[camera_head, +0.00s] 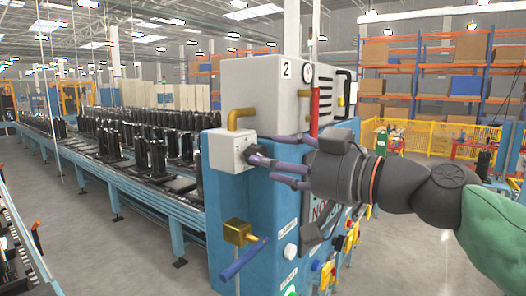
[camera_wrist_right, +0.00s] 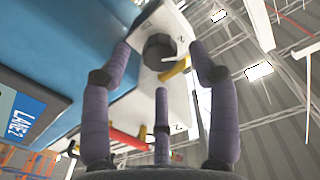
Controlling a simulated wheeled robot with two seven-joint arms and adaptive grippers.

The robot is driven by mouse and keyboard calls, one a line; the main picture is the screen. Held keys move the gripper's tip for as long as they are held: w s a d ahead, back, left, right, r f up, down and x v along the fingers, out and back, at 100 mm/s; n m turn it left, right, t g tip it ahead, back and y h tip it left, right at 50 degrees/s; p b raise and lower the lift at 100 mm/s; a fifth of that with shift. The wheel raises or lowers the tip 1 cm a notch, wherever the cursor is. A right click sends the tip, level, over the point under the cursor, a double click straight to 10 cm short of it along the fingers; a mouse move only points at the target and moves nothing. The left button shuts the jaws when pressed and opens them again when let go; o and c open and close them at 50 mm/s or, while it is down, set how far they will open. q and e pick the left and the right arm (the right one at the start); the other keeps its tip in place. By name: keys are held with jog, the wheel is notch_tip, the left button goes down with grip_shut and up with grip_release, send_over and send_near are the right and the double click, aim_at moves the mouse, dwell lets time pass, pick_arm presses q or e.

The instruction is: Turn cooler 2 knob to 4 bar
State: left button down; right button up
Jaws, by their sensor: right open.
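Cooler 2 is a blue cabinet (camera_head: 230,200) with a grey upper housing (camera_head: 262,88) marked "2". A white valve box (camera_head: 222,150) under a yellow pipe sits on its corner and carries a black knob. In the right wrist view the dark round knob (camera_wrist_right: 158,48) shows between the fingers, on the white box face. My right gripper (camera_head: 272,160) has purple fingers, spread open around the knob's front; contact cannot be told. It also shows in the right wrist view (camera_wrist_right: 160,65). A round gauge (camera_head: 308,72) is on the housing; its reading is too small. My left gripper is out of view.
A red lever (camera_head: 314,110) stands close above my right fingers. A brass valve (camera_head: 238,232) with a purple-blue handle sticks out below. A conveyor (camera_head: 130,170) with black parts runs along the left. Open floor (camera_head: 395,240) lies right of the cabinet.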

aim_at(254, 149)
jog(key=x, duration=0.3)
jog(key=shift+d, duration=0.1)
jog(key=c, duration=1.1)
jog(key=shift+c, duration=0.2)
jog(key=m+p, duration=0.3)
jog(key=m, duration=0.8)
jog(key=shift+m, duration=0.3)
